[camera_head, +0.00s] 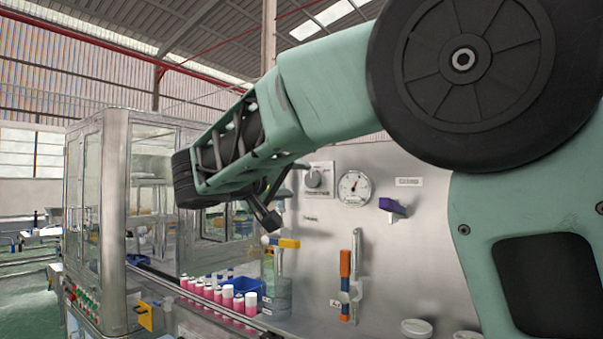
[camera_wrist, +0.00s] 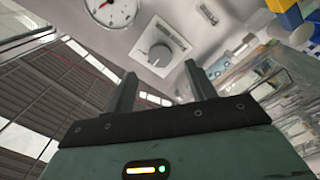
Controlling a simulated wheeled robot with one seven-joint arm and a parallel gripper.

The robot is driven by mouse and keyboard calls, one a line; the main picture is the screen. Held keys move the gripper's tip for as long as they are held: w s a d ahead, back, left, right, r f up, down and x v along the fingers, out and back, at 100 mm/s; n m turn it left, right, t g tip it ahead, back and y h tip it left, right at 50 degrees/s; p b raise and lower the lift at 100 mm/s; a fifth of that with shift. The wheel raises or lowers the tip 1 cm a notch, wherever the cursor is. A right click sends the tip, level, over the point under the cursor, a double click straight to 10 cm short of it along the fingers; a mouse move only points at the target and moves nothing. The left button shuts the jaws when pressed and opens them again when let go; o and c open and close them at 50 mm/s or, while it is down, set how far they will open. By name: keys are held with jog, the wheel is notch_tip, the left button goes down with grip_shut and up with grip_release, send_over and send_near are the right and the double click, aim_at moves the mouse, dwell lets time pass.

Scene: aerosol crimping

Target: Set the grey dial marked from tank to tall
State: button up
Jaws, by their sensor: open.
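The grey dial (camera_head: 315,179) is a round knob on a pale square plate on the steel panel, left of a white gauge. In the wrist view the dial (camera_wrist: 158,56) lies ahead of the space between my two fingers, with its plate turned at a slant. The markings around it are too small to read, so I cannot tell its setting. My gripper (camera_wrist: 160,71) is open and empty, and I see no contact with the dial. In the head view my gripper (camera_head: 277,196) is just left of the dial plate, partly hidden by my arm.
The white gauge (camera_head: 354,188) is close beside the dial. A purple handle (camera_head: 392,206), a yellow-and-blue valve lever (camera_head: 284,242) and an orange-and-blue lever (camera_head: 345,275) stick out from the panel. Pink cans (camera_head: 228,297) and a blue bin (camera_head: 249,288) stand below.

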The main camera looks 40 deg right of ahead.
aim_at(311, 180)
jog(key=p+x, duration=0.1)
jog(key=x, duration=0.5)
jog(key=shift+d, duration=0.1)
jog(key=c, duration=1)
